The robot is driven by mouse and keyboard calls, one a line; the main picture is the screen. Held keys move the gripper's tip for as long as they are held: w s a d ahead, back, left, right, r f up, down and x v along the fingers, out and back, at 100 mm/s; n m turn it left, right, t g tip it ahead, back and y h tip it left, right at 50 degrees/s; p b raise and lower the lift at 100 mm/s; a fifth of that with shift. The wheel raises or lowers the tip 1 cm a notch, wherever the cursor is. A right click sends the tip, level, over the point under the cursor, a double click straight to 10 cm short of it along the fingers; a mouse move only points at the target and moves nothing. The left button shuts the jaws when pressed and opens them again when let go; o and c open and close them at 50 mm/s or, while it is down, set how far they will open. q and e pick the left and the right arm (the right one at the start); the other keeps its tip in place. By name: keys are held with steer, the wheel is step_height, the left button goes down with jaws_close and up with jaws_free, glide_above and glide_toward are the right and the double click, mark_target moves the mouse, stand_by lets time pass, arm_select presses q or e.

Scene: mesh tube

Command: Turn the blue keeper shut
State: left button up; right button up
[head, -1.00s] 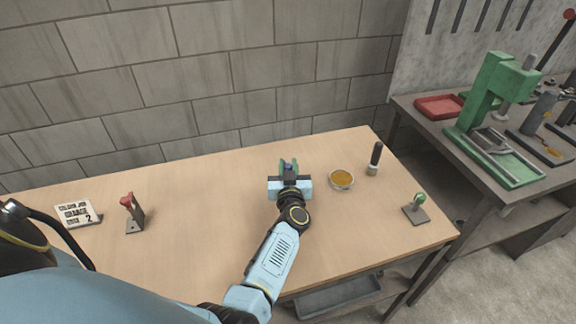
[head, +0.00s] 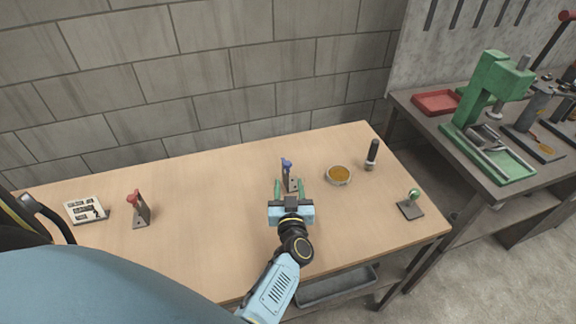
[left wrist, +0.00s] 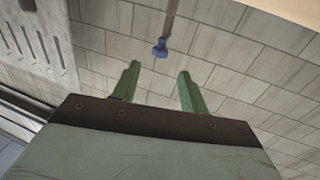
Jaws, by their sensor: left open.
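The blue keeper (head: 287,163) is a small knob at the top of a grey upright stand (head: 291,182) near the middle of the table. In the left wrist view the blue keeper (left wrist: 160,49) shows between and beyond the fingertips. My left gripper (head: 290,184) is open, with its two green fingers apart and empty, on the near side of the stand. In the left wrist view the fingers of my left gripper (left wrist: 159,69) are clear of the keeper. The foot of the stand is partly hidden by the gripper. My right gripper is not in view.
A bowl of orange-brown contents (head: 338,175) stands right of the stand, with a dark-handled tool (head: 372,153) beyond. A green-knobbed stand (head: 411,203) is at the right. A red-knobbed stand (head: 138,209) and a printed sign (head: 86,209) are at the left. Bare table (head: 205,215) lies between.

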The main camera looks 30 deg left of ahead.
arm_select(q)
steer(key=p+v, duration=0.1)
steer(key=v, duration=0.3)
steer(key=shift+s+d, duration=0.1)
stand_by(0.4)
